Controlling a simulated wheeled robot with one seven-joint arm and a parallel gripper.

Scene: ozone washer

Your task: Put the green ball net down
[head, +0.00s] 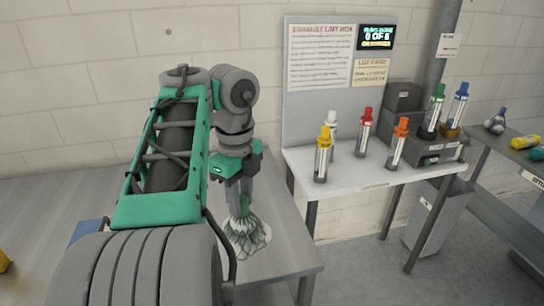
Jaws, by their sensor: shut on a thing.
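The green ball net (246,238) is a mesh bag with pale green and white contents. It is low over the grey table, near its right edge. Its lower part looks spread out at the tabletop, but I cannot tell for certain whether it rests there. My gripper (240,207) points down and is shut on the upper part of the net. The fingertips are small here and partly merge with the net.
The grey table (285,246) has bare surface right of the net. A white bench (341,178) holds several coloured-capped bottles (366,133) and a dark rack (440,153). A grey bin (432,217) stands below. A side table (508,158) is at far right.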

